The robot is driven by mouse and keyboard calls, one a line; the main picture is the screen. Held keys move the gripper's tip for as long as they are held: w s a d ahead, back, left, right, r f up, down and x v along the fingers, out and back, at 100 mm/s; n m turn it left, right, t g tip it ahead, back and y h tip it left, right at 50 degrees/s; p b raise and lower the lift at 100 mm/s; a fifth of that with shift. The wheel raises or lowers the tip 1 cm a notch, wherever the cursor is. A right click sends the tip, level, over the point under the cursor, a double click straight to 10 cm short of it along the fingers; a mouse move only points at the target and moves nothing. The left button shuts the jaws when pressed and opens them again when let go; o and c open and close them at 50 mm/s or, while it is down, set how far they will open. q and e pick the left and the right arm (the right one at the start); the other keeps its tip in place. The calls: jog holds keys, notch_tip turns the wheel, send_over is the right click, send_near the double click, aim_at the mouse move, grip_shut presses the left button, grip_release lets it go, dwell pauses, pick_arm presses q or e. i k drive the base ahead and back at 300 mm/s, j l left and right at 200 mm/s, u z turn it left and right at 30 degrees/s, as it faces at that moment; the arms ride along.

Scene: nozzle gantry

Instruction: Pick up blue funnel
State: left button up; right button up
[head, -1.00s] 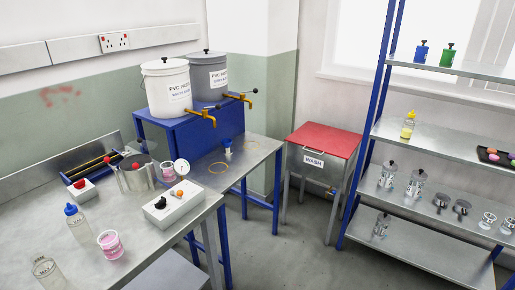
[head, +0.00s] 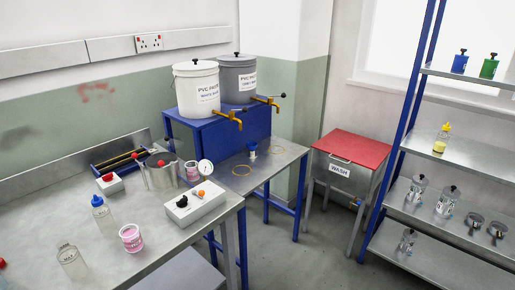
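A small blue funnel-shaped piece (head: 252,147) stands upright on the lower metal table, in front of the blue stand with the two buckets. A small pale part shows beneath it; I cannot tell if it is a separate holder. Neither of my grippers is in the head view.
The lower metal table (head: 278,160) also holds two yellowish rings. A red-topped wash bin (head: 345,165) and shelf rack (head: 455,255) stand right.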

aim_at(251, 146)
jog(key=i+l+u, duration=0.3)
jog(key=i, duration=0.25)
jog(key=i+l+u, duration=0.3)
jog(key=i, duration=0.25)
jog(key=i+l+u, duration=0.35)
jog(key=i, duration=0.15)
